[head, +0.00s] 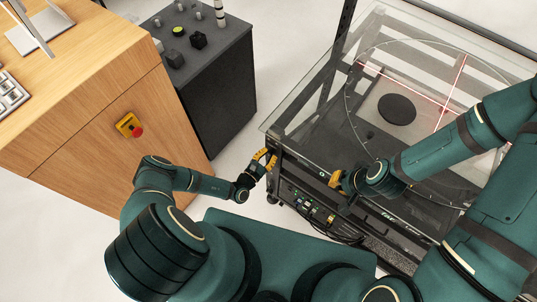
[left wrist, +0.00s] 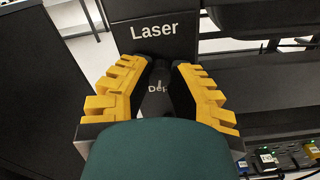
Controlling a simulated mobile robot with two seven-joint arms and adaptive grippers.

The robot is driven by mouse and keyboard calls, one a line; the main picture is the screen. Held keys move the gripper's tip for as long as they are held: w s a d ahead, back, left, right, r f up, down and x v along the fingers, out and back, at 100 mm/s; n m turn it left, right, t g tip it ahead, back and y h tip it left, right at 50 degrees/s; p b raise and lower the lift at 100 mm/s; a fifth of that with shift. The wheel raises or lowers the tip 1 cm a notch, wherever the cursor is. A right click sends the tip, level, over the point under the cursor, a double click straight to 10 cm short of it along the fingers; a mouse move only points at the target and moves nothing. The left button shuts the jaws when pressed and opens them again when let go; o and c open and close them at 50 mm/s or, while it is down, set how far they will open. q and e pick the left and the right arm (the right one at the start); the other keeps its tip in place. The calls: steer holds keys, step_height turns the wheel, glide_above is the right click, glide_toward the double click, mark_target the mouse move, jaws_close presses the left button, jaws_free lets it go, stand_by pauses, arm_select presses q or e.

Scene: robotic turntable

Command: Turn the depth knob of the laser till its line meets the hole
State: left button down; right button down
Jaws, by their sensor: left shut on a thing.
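My left gripper (head: 266,160) is at the front left corner of the glass-topped turntable frame. In the left wrist view, its yellow fingers (left wrist: 157,88) are shut on a black knob (left wrist: 157,103) with partly hidden lettering starting "De", below the "Laser" label (left wrist: 153,30). Red laser lines (head: 455,88) cross on the turntable (head: 365,125). A dark round patch, seemingly the hole (head: 397,109), lies left of the crossing, apart from the lines. My right gripper (head: 340,181) is at the frame's front edge; its fingers are partly hidden and its opening is unclear.
A wooden desk (head: 95,115) with a yellow-and-red emergency button (head: 130,126) stands at the left. A dark cabinet (head: 222,90) with knobs on top stands behind my left gripper. Cables and connectors (head: 318,211) sit in the frame's lower front. White floor shows between cabinet and frame.

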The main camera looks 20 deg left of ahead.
arm_select(q)
steer(key=shift+f+m, duration=0.1)
steer(key=shift+m, duration=0.2)
stand_by(0.5)
steer(key=c, duration=0.8)
jaws_free()
steer(key=v, duration=1.2)
